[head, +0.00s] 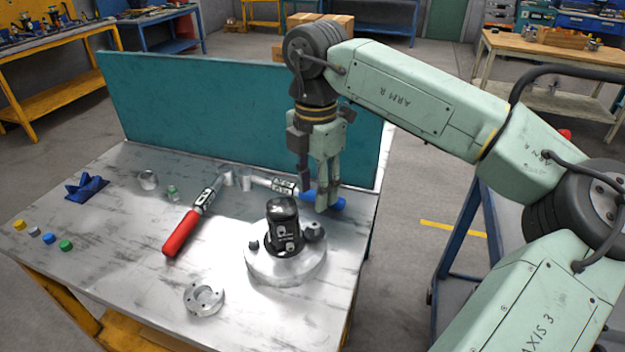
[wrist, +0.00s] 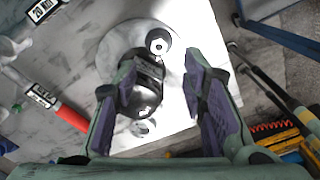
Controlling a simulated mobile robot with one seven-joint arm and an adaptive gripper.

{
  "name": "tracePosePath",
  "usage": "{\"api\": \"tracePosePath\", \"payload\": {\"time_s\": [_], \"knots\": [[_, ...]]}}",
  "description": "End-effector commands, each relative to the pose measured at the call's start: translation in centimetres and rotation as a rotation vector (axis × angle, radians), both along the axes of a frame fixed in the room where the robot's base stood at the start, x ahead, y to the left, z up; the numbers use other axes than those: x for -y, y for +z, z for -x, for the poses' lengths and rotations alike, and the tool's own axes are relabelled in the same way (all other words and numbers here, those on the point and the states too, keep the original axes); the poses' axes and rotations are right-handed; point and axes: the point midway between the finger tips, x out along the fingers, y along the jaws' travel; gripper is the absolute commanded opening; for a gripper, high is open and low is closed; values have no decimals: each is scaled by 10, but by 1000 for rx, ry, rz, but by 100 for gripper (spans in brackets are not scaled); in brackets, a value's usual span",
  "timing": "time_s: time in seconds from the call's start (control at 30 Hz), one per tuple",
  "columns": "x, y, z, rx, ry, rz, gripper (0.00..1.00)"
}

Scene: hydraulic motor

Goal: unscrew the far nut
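The black motor (head: 284,226) stands upright on a round metal flange (head: 262,268) on the table. A grey nut (head: 314,231) sits on the flange to the right of the motor, on its farther side. A smaller-looking nut (head: 253,246) shows at the left. My gripper (head: 322,207) points down behind and above the right-hand nut. In the wrist view my gripper (wrist: 160,75) is open and empty, its purple-padded fingers wide apart. The farther nut (wrist: 158,42) appears ahead between the fingertips' lines, and the motor (wrist: 142,90) appears beside the left finger. The height gap is hard to judge.
A red-handled wrench (head: 182,232) and a blue-handled wrench (head: 330,202) lie on the table, the blue one close to my gripper. A loose metal ring (head: 204,299) lies in front. A teal panel (head: 230,120) stands along the back edge.

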Motion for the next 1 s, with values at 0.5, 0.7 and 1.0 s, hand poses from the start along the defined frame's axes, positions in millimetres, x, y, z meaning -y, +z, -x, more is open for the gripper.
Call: {"api": "tracePosePath", "payload": {"time_s": [0.5,0.7,1.0], "knots": [[0,-65,0,-1,1,1,38],[0,-79,0,-1,1,-1,38],[0,-80,0,-1,1,-1,38]]}}
